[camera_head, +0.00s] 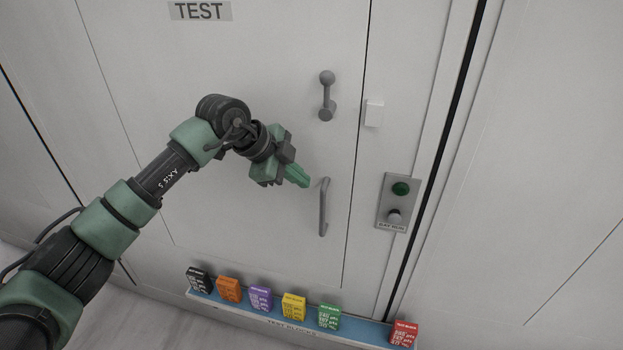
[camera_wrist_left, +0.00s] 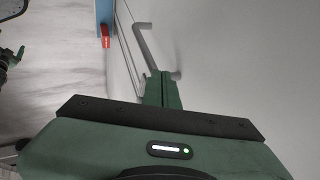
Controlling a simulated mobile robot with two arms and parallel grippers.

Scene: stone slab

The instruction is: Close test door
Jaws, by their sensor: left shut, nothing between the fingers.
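The white test door (camera_head: 250,60) stands flat in line with its frame in the head view, under a grey TEST sign (camera_head: 200,11). It has a grey vertical bar handle (camera_head: 323,210) low on its right side and a grey lever (camera_head: 326,95) above it. My left gripper (camera_head: 305,181) is shut and empty, its tips close to the top end of the bar handle. In the left wrist view the shut fingers (camera_wrist_left: 162,90) point at the door beside the handle (camera_wrist_left: 146,45). I cannot tell whether they touch. My right gripper is out of view.
A panel (camera_head: 397,202) with a green button and a knob is right of the door. A blue ledge (camera_head: 260,318) below carries several coloured blocks, including a red block (camera_head: 404,333). A small white box (camera_head: 374,113) sits on the frame.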

